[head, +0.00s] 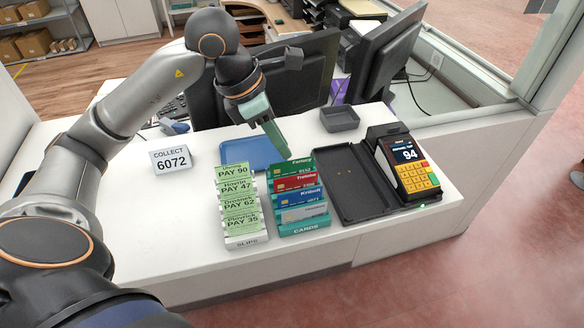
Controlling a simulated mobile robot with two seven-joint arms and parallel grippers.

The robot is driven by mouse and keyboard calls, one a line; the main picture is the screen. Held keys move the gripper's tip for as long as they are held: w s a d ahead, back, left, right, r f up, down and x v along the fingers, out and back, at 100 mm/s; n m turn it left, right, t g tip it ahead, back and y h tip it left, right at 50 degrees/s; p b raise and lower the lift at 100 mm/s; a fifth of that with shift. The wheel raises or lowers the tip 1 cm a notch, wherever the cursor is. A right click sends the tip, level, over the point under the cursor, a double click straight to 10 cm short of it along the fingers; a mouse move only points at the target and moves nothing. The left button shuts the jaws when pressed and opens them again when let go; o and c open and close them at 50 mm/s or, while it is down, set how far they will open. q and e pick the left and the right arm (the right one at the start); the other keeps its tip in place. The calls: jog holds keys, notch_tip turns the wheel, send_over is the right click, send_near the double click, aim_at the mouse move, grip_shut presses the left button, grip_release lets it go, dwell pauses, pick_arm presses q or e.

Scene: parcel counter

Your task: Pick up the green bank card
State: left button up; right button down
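The green bank card (302,164) stands at the back of the card rack (305,229), which is marked CARDS. Its label appears to read "Fenbury". In front of it in the rack are a red card (300,183) and blue cards (303,198). My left gripper (284,153) points down over the counter, its greenish fingers just behind and above the left part of the green card. The fingers overlap from this side, so their gap is hidden, and contact with the card cannot be told. My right gripper is out of view.
A slip rack (246,241) with green PAY slips stands left of the cards. A blue tray (238,155) lies behind. A black open folder (352,182) and a card terminal (410,172) reading 94 are right. A COLLECT 6072 sign (171,160), grey tray (339,119) and monitors stand around.

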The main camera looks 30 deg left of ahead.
aim_at(292, 161)
pick_arm(q)
jog(key=shift+p+x, duration=0.4)
jog(key=shift+x, duration=2.35)
jog(key=shift+d+r, duration=0.1)
jog(key=shift+d, duration=0.05)
grip_shut()
jog(key=shift+s, duration=0.1)
